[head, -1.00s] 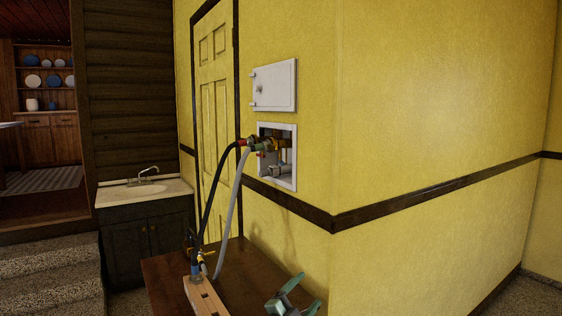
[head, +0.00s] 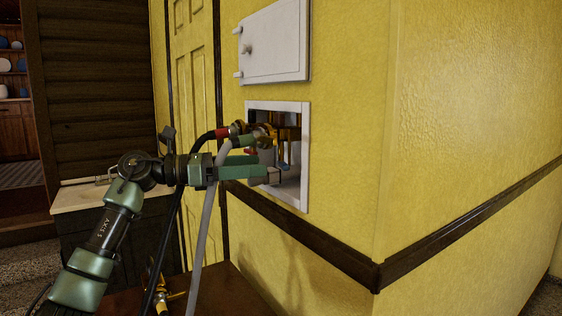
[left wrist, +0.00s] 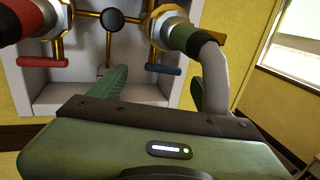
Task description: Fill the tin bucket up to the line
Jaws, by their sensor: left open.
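A white-framed wall box (head: 304,149) with brass pipes holds the water valves. In the left wrist view a red valve handle (left wrist: 42,62) is at left and a blue valve handle (left wrist: 163,69) is near the middle. A black hose (head: 200,150) with a red cuff and a grey hose (head: 207,235) with a green cuff connect at the box. My left gripper (head: 273,166) is open at the box opening, its fingers to either side of the blue handle; contact cannot be told. The tin bucket and its line are not in view, nor is my right gripper.
A white cabinet door (head: 272,45) hangs open above the box. A brown wooden bench (head: 240,298) is below, with a brass fitting (head: 170,299) by the hoses. A sink counter (head: 75,198) stands at left. The yellow wall corner at right is clear.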

